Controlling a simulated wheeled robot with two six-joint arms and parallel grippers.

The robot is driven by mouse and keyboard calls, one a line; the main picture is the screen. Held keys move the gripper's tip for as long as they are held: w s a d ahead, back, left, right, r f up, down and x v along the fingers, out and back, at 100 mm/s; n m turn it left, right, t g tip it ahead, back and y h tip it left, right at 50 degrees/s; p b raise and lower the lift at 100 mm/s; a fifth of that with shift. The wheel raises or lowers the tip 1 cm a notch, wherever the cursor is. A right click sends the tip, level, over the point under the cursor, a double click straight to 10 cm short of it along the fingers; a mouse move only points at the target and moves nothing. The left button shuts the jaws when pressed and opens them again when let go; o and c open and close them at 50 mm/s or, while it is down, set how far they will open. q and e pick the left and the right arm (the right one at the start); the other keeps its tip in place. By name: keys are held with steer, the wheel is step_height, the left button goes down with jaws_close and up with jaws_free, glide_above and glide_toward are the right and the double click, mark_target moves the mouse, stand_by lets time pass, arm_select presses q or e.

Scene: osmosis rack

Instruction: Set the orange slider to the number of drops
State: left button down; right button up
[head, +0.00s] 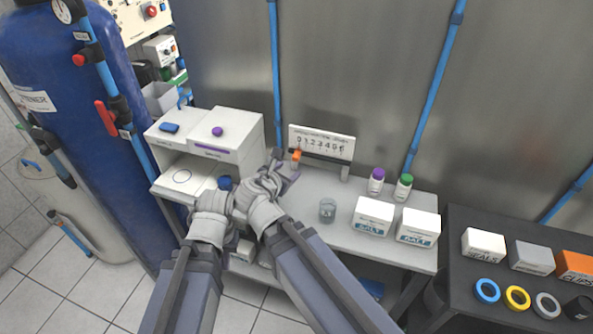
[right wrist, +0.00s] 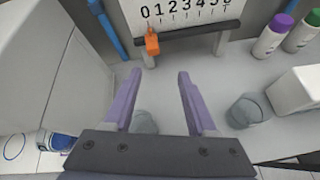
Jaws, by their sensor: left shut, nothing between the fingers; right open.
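The orange slider (head: 296,156) hangs on the dark rail of a white number scale (head: 322,142) at the back of the bench. In the right wrist view the slider (right wrist: 152,42) points at or very near 0 on the scale (right wrist: 185,12). My right gripper (head: 288,172) is open and empty; its two purple fingers (right wrist: 158,98) are in front of the slider, apart from it. My left gripper (head: 227,190) is shut and empty by the white box's open front, its fingertips largely hidden. I cannot make out any drops.
A white box (head: 240,150) with blue and purple buttons stands left of the scale. A clear beaker (head: 327,210), two capped bottles (head: 376,181) and two salt boxes (head: 373,216) stand to the right. The bench between scale and beaker is clear.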

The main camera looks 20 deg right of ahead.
mark_target(296, 156)
steer(key=w+d+n+b, duration=0.1)
steer(key=w, duration=0.1)
steer(key=w+d+f+n+t+b, duration=0.1)
steer(key=w, duration=0.1)
steer(key=w+d+f+n+b, duration=0.1)
steer(key=w, duration=0.1)
steer(key=shift+d, duration=0.1)
arm_select(q)
steer(key=shift+f+b, duration=0.35)
steer(key=shift+f, duration=1.95)
arm_select(e)
steer(key=shift+x, duration=0.8)
steer(key=shift+r, duration=0.2)
jaws_close()
